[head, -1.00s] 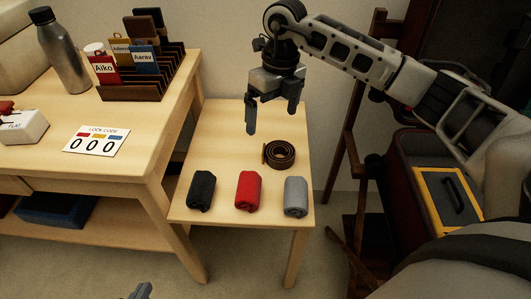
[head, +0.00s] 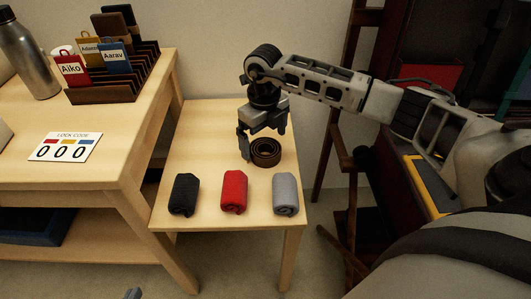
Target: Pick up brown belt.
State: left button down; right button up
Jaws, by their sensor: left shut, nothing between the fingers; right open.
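The brown belt (head: 267,153) is rolled into a coil and rests on the small wooden table (head: 200,140), behind the rolled cloths. My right gripper (head: 262,146) points down just above and behind the belt, its fingers apart. One finger is beside the left edge of the coil; I cannot tell if it touches. The belt is not held. My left gripper (head: 133,294) shows only as a small tip at the bottom edge, shut and empty, far from the belt.
A higher desk (head: 60,185) at left carries a metal bottle (head: 28,55), a lock code card (head: 64,147) and a tag rack (head: 115,90). A dark chair-like frame (head: 350,180) stands right.

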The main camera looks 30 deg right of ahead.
aim_at(265, 147)
notch_tip(265, 147, down, 4)
jog(key=shift+d+f+b, duration=0.1)
jog(key=shift+d+b, duration=0.05)
jog(key=shift+b, duration=0.3)
jog(key=c, duration=1.1)
jog(key=shift+o, duration=0.2)
